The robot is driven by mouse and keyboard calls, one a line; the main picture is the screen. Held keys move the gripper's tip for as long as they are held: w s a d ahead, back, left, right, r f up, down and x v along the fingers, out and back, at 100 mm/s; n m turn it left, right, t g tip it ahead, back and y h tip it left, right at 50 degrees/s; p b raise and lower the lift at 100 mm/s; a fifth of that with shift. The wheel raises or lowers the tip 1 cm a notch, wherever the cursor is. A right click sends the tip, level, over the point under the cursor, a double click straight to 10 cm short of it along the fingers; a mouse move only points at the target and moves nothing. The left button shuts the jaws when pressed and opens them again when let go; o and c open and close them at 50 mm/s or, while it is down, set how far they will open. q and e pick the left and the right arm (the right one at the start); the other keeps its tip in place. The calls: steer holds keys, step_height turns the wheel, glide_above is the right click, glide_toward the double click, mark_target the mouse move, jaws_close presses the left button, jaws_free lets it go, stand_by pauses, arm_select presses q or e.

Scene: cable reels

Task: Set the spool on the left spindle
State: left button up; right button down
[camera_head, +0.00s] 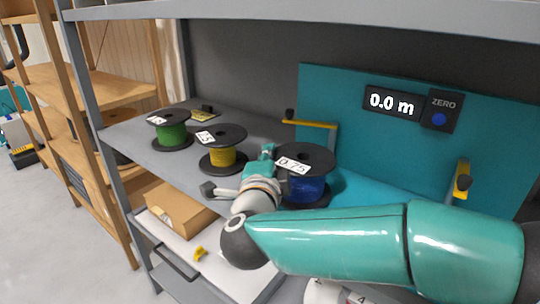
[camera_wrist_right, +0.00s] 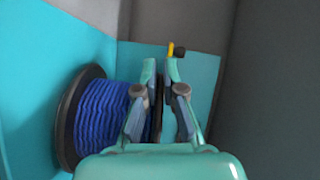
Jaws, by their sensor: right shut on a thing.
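The blue spool (camera_head: 306,190) has black flanges and a label that seems to read 0.75. It sits at the front of the teal station, flange up. My right gripper (camera_head: 268,153) is at its left side in the head view. In the right wrist view the gripper (camera_wrist_right: 160,68) is shut on the edge of one black flange, with the blue winding (camera_wrist_right: 103,115) left of the fingers. The left spindle (camera_head: 310,124) is a yellow bar with a black end, behind the blue spool. Its tip (camera_wrist_right: 171,50) shows past the fingertips. My left gripper is not in view.
A yellow spool (camera_head: 222,158) and a green spool (camera_head: 173,134) stand on the shelf to the left. A second yellow bracket (camera_head: 462,182) is at the right. The teal backboard (camera_head: 345,85) carries a display reading 0.0 m (camera_head: 391,102). A cardboard box (camera_head: 178,212) lies below.

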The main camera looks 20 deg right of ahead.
steer(key=shift+r, duration=0.1)
steer(key=c, duration=0.6)
jaws_free()
steer(key=shift+s, duration=0.1)
steer(key=shift+s, duration=0.1)
steer(key=shift+b+v, duration=0.45)
steer(key=shift+v, duration=3.95)
steer(key=shift+a, duration=0.1)
